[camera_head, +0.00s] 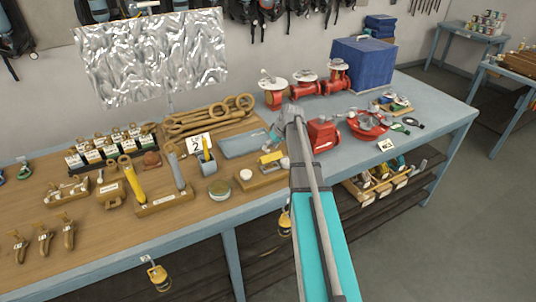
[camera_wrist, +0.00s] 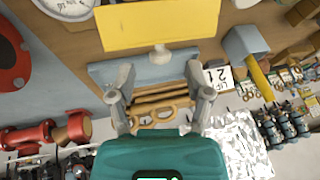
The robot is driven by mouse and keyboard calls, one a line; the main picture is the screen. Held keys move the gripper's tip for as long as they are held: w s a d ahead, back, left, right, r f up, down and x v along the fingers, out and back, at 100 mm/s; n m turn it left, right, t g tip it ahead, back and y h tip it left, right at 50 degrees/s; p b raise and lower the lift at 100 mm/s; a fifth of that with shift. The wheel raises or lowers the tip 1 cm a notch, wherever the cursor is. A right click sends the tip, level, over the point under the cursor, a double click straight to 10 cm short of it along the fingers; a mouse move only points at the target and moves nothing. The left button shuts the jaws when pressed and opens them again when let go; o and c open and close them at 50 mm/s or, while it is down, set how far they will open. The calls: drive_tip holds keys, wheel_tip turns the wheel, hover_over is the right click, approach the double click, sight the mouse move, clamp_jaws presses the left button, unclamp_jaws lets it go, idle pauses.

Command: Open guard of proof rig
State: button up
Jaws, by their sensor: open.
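A yellow panel (camera_wrist: 160,24) with a pale round knob (camera_wrist: 160,54) at its lower edge fills the top middle of the wrist view; it looks like the guard of the proof rig, but no label is readable. A blue-grey plate (camera_wrist: 105,72) lies beyond it. In the head view a small yellow part (camera_head: 271,157) sits on a wooden base beside my arm, probably the same rig. My gripper (camera_wrist: 158,72) is open and empty, its two grey fingers apart with the knob just beyond the tips. In the head view my gripper (camera_head: 277,134) is partly hidden by my arm.
A white dial gauge (camera_wrist: 65,8) and a red round part (camera_wrist: 10,55) are at the wrist view's upper left. Red valves (camera_head: 272,90) and a blue box (camera_head: 362,66) stand behind. A cup with a yellow tool (camera_head: 206,160) and a number card (camera_head: 198,143) stand left.

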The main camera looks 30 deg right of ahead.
drive_tip(key=shift+b+x, duration=0.75)
drive_tip(key=shift+x, duration=0.4)
clamp_jaws()
drive_tip(key=shift+a, duration=0.1)
